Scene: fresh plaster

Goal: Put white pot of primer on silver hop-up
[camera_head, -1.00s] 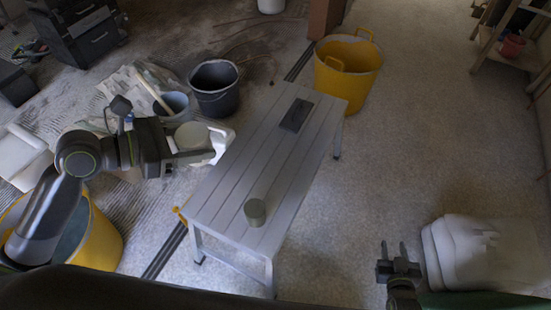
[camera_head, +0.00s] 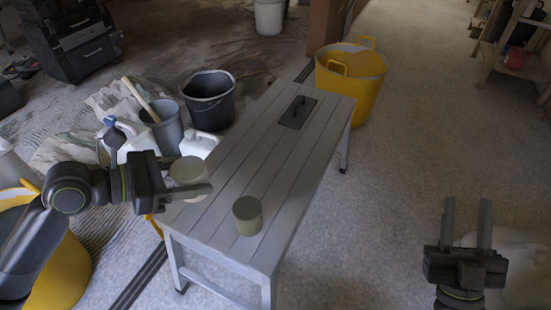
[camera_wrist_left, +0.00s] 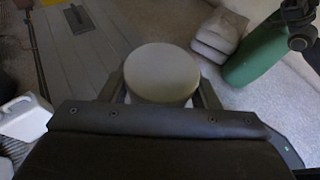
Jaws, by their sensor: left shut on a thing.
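My left gripper (camera_head: 190,190) is shut on a whitish pot (camera_head: 188,172), which sits upright between its fingers. The pot also shows in the left wrist view (camera_wrist_left: 162,72), lid up. In the head view the pot overlaps the left edge of the silver hop-up (camera_head: 238,150). I cannot tell its height above the hop-up, or whether it is over it. The hop-up's slats also show in the left wrist view (camera_wrist_left: 92,60), left of the pot. My right gripper (camera_head: 466,225) is open and empty, low at the right, well apart from the hop-up.
A grey-green pot (camera_head: 247,216) stands near the hop-up's near end, and a dark float (camera_head: 297,112) lies at its far end. A yellow tub (camera_head: 350,85) stands behind it. Buckets (camera_head: 209,100) and white jugs (camera_head: 200,143) crowd its left side. Floor at the right is mostly clear.

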